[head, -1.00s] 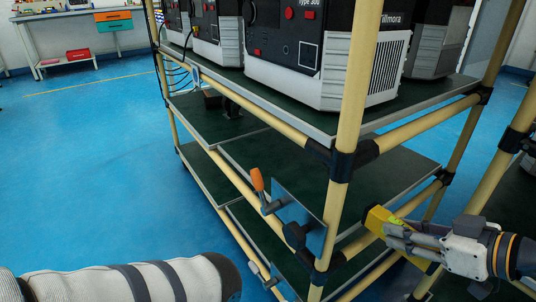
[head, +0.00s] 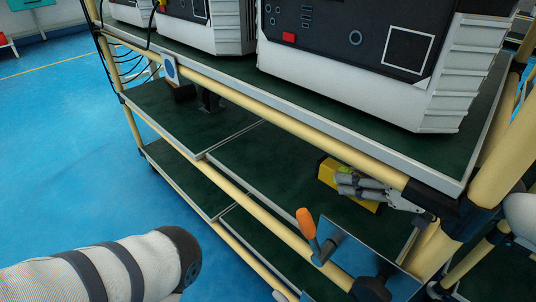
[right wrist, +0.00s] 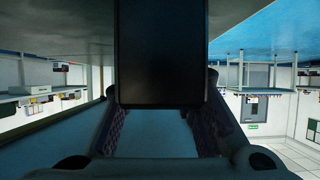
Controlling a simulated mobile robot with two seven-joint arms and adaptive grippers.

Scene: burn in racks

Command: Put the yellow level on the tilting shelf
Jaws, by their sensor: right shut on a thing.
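The yellow level (head: 328,169) is in my right gripper (head: 347,186), inside the rack under its top shelf. The gripper's grey fingers are shut on it and hide part of it. The level shows over a dark green middle shelf (head: 255,158); whether it touches that shelf I cannot tell. A crank with an orange handle (head: 306,222) and a metal plate (head: 345,250) sit at the rack's front, by this tier; I cannot tell the shelf's tilt. In the right wrist view a dark block (right wrist: 160,52) stands between the fingers. My left gripper is out of view.
Large black-and-white machines (head: 375,60) stand on the top shelf, close above my right gripper. Yellow rack tubes (head: 290,120) run along the front edge, with a post at the right. Cables (head: 125,65) hang at the left. The blue floor (head: 60,150) is clear at left.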

